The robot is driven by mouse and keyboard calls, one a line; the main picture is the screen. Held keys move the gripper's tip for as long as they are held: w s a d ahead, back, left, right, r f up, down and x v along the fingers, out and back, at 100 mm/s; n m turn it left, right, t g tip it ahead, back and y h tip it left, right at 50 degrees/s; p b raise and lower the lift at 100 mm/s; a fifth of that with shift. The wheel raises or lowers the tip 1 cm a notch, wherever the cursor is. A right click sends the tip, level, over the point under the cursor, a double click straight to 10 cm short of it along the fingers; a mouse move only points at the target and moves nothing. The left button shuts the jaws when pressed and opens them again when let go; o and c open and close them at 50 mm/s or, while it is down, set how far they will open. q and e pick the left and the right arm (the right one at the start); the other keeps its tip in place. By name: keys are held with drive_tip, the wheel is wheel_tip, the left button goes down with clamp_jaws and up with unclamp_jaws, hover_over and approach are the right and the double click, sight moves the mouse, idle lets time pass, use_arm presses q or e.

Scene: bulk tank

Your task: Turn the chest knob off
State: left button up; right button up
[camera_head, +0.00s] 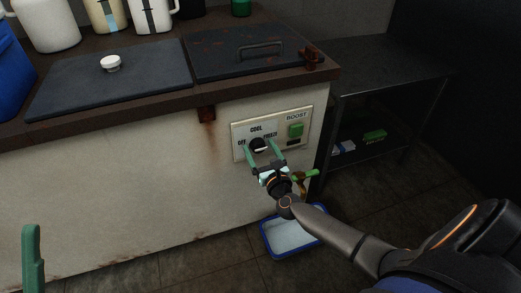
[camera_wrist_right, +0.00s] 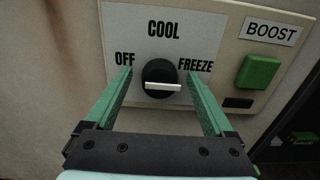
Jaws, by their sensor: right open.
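The chest knob (camera_wrist_right: 160,73) is a round black dial with a white bar across it, on a pale panel (camera_head: 271,133) on the chest's front. The bar lies nearly level, its right end on the FREEZE side. "OFF" is printed left of the knob, "COOL" above, "FREEZE" right. In the head view the knob (camera_head: 257,145) sits between the fingertips of my right gripper (camera_head: 262,151). In the wrist view my right gripper (camera_wrist_right: 166,80) is open, a green finger on each side, with gaps to the knob. One green finger of my left gripper (camera_head: 33,258) shows at lower left.
A green BOOST button (camera_wrist_right: 258,72) is right of the knob. Below the panel are a green-handled tap (camera_head: 305,174) and a blue-rimmed tray (camera_head: 291,238) on the floor. A dark metal shelf unit (camera_head: 385,75) stands right of the chest.

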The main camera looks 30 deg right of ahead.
drive_tip(key=shift+c, duration=0.4)
drive_tip(key=c, duration=1.3)
